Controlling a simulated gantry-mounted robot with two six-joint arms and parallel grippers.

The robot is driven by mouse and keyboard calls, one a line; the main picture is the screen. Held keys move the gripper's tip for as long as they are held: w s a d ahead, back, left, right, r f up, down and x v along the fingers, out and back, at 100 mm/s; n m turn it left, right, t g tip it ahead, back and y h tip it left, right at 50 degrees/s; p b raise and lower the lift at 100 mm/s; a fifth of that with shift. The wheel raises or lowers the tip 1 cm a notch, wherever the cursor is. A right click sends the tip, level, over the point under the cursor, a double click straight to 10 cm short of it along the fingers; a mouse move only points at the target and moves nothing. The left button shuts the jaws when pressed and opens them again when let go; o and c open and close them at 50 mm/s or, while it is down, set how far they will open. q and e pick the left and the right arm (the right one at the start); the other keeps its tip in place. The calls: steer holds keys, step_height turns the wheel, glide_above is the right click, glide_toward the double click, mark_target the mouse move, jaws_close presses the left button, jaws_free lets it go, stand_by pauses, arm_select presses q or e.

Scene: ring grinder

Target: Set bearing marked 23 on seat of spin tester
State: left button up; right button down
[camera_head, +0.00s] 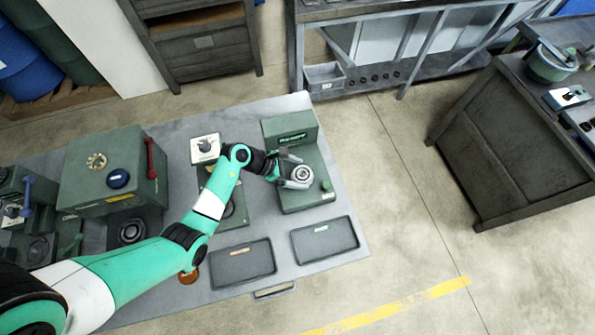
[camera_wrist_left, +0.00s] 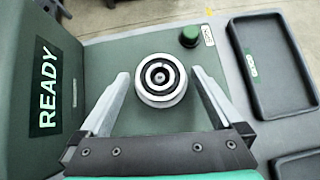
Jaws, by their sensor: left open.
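The spin tester (camera_head: 318,166) is a green machine with an upright panel reading READY (camera_wrist_left: 47,88) and a green button (camera_wrist_left: 189,36). A ringed metal bearing (camera_wrist_left: 160,80) sits on its seat, looking flat and centred; it also shows in the head view (camera_head: 302,174). No number can be read on it. My left gripper (camera_wrist_left: 160,74) is open, with one finger on each side of the bearing and a visible gap to each. In the head view the left gripper (camera_head: 297,172) hangs over the tester. My right gripper is not in view.
Two dark trays, one nearer the middle (camera_head: 243,263) and one at the right (camera_head: 325,239), lie along the table's front edge. A large green machine (camera_head: 105,165) with a red lever stands left. An orange-brown round object (camera_head: 189,276) sits beside my arm.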

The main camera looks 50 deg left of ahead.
arm_select(q)
steer(key=shift+r, duration=0.25)
steer(key=p+v, duration=0.3)
steer(key=v, duration=0.9)
steer(key=shift+f, duration=0.1)
